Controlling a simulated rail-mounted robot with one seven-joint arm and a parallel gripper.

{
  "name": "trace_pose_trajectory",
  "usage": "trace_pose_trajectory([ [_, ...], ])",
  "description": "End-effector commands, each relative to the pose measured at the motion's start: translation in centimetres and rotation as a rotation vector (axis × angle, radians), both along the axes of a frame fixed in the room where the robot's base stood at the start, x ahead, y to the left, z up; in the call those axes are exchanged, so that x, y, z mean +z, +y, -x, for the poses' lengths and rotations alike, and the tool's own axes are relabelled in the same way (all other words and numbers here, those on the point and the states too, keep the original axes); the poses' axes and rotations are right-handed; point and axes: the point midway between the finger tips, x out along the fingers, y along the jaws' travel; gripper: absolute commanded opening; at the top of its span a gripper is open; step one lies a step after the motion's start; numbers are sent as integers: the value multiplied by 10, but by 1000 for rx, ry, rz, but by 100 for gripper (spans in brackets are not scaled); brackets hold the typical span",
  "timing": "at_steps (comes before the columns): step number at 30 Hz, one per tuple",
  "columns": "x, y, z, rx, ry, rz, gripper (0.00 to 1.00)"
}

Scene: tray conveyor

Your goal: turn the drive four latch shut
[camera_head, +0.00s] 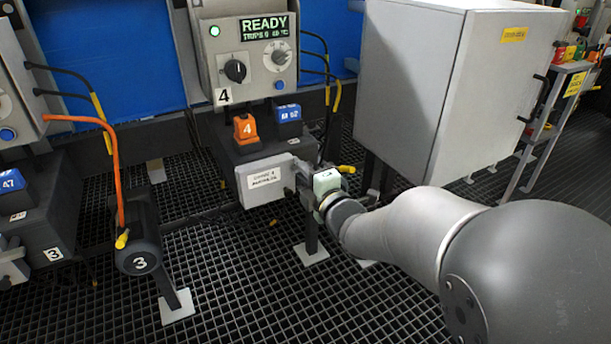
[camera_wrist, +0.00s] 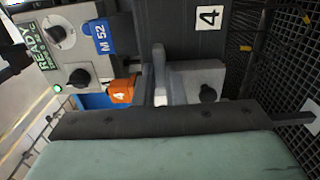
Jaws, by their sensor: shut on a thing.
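The drive four unit (camera_head: 236,150) is a dark box below a grey panel, with a pale labelled cover (camera_head: 265,181) on its front. My gripper (camera_head: 303,184) is at the right end of this cover, shut on the drive four latch. Its own body hides most of the latch in the head view. In the wrist view, a grey upright latch piece (camera_wrist: 160,75) shows just beyond the dark bar of my gripper. The fingertips and the exact grip are hidden there.
An orange block marked 4 (camera_head: 246,128) and a blue block marked M 52 (camera_head: 288,113) sit on the unit. The panel display (camera_head: 264,28) reads READY. A large grey cabinet (camera_head: 410,90) stands close behind my arm. Drive three (camera_head: 138,262) is at left.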

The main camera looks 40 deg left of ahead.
Motion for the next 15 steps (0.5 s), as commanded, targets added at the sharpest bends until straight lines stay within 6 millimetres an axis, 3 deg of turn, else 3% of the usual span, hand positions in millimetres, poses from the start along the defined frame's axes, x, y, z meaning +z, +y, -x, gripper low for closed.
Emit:
trace_pose_trajectory([
  [7, 0, 0, -1, -1, -1, 0, 0],
  [9, 0, 0, -1, -1, -1, 0, 27],
  [10, 0, 0, -1, -1, -1, 0, 32],
  [15, 0, 0, 0, -1, 0, 0, 32],
])
